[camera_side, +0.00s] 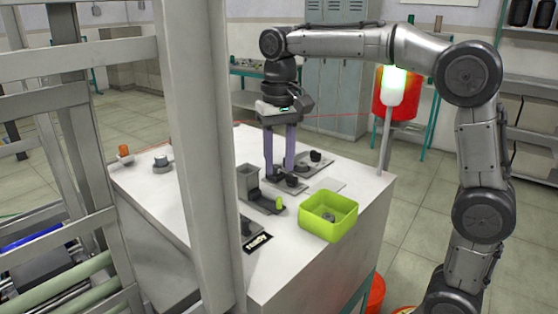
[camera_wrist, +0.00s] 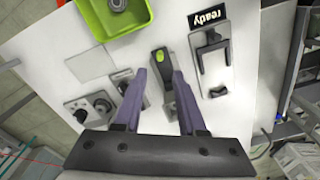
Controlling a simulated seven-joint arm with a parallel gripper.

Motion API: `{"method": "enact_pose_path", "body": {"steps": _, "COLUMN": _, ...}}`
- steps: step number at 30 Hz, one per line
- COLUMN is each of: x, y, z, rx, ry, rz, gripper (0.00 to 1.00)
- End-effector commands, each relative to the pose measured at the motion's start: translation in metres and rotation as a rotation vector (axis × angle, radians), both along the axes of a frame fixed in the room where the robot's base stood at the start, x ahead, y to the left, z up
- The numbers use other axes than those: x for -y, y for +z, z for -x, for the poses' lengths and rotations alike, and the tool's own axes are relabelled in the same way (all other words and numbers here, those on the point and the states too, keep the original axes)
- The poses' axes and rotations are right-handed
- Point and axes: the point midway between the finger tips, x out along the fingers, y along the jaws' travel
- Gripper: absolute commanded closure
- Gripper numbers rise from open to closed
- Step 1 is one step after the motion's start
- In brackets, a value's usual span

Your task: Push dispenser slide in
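The dispenser is a grey upright hopper (camera_side: 247,178) with a dark slide (camera_side: 263,206) along its base. In the wrist view my gripper (camera_wrist: 159,76) is open and empty, with the slide showing between and beyond the fingertips. I cannot tell the height of the fingertips or whether they touch the dispenser.
A green bin (camera_side: 315,226) holding a grey round part (camera_wrist: 118,5) stands near the knob. A device with a "ready" sign (camera_wrist: 207,17) is on the dispenser's other side. Black round knobs (camera_wrist: 102,106) sit on plates nearby. A thin flat plate (camera_wrist: 90,63) lies on the white table (camera_side: 345,205).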

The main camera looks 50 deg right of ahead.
Motion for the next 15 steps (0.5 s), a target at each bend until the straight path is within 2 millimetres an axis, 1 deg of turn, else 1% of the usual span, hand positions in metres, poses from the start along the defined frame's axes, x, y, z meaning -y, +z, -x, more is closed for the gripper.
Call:
{"method": "enact_pose_path", "body": {"steps": 8, "x": 0.0, "y": -0.014, "z": -0.001, "rx": -0.012, "ry": 0.001, "rz": 0.0, "gripper": 0.6}}
{"method": "enact_pose_path", "body": {"steps": 15, "x": 0.0, "y": -0.033, "z": -0.001, "rx": -0.011, "ry": 0.001, "rz": -0.001, "gripper": 0.6}}
